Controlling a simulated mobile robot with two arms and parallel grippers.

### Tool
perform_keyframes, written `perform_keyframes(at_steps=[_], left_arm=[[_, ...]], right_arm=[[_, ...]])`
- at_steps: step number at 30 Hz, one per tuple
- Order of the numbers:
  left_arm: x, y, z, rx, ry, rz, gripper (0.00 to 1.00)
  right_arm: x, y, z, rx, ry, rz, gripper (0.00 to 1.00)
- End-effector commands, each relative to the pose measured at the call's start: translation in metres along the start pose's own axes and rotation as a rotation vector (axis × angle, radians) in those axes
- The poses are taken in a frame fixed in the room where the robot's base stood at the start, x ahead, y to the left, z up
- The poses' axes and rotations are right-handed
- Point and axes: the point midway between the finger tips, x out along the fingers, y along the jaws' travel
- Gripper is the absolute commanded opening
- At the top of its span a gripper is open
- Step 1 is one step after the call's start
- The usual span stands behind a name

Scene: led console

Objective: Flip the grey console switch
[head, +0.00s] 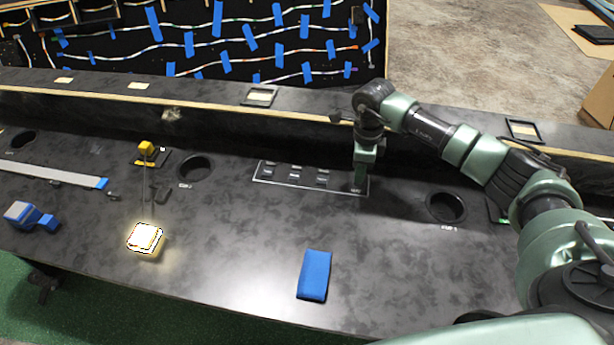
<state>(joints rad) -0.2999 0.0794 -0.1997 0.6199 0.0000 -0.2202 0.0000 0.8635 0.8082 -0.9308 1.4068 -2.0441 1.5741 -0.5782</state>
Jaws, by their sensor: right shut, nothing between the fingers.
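A white-outlined switch panel (281,182) lies on the black console top near the middle of the head view. Several small grey switches (295,172) sit inside the outline in short columns. My right gripper (358,186) points down at the right end of the panel, with its fingers shut and empty. It stands to the right of the visible switches and hides part of the panel there. I cannot tell whether its tips touch a switch or the surface. My left gripper is not in view.
A blue block (314,275) lies on the console (230,270) in front of the panel. A brightly lit square lamp (146,238) is at the left. Round holes (446,207) flank the panel. A raised ledge (200,99) runs behind.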

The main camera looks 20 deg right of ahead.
Motion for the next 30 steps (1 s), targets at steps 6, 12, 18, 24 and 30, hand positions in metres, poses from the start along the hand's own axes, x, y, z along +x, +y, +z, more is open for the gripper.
perform_keyframes(at_steps=[6, 12, 18, 24, 30], left_arm=[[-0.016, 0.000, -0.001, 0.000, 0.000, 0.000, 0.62], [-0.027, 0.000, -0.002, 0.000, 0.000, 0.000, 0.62], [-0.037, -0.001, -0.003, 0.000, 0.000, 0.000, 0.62], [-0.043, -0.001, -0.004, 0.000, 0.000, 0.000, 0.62], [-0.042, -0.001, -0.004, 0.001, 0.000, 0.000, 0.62]], right_arm=[[-0.021, 0.002, 0.000, 0.001, 0.000, 0.000, 0.00], [-0.038, 0.004, 0.000, 0.000, -0.001, -0.001, 0.00], [-0.053, 0.005, 0.000, 0.000, -0.001, -0.001, 0.00], [-0.062, 0.007, 0.000, 0.000, 0.000, 0.000, 0.00], [-0.061, 0.007, 0.000, 0.000, 0.000, 0.000, 0.00]])
